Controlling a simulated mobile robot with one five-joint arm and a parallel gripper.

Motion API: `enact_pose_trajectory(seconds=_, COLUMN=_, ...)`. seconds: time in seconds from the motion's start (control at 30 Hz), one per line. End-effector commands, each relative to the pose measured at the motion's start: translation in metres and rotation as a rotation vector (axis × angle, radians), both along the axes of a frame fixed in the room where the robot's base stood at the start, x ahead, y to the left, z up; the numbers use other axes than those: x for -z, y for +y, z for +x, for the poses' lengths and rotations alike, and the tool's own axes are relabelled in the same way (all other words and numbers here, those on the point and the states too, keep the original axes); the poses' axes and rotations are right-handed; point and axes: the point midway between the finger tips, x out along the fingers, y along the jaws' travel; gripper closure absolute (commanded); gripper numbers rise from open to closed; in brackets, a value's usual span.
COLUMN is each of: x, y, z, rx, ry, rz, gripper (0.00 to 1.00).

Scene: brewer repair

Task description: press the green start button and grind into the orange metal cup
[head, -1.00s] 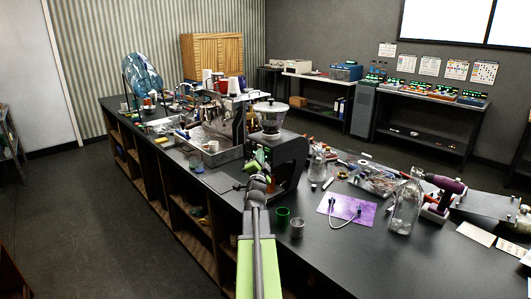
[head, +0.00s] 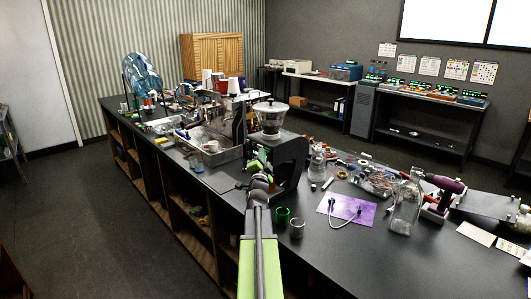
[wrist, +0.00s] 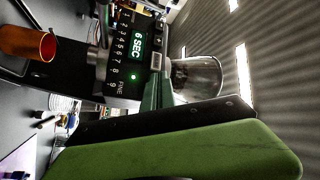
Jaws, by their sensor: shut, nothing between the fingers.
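The grinder (head: 290,160) stands on the bench with its clear hopper (head: 270,117) on top. The sideways wrist view shows its dark front panel with a lit display (wrist: 138,46) reading 6 SEC and a small glowing green spot (wrist: 133,77), perhaps the start button. The orange metal cup (wrist: 28,43) stands below the grinder, apart from the spout; its inside is not clear. I cannot find this cup in the head view. My gripper (head: 259,160) is shut and empty, close in front of the grinder; I cannot tell whether it touches the panel.
A green cup (head: 283,215) and a grey cup (head: 297,228) stand right of my arm. An espresso machine (head: 225,130) stands left of the grinder.

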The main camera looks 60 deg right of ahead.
Motion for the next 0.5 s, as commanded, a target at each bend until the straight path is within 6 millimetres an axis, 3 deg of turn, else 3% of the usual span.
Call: enact_pose_trajectory(seconds=0.5, x=0.0, y=-0.0053, z=-0.0015, rx=0.0, ry=0.001, rz=0.0, gripper=1.0)
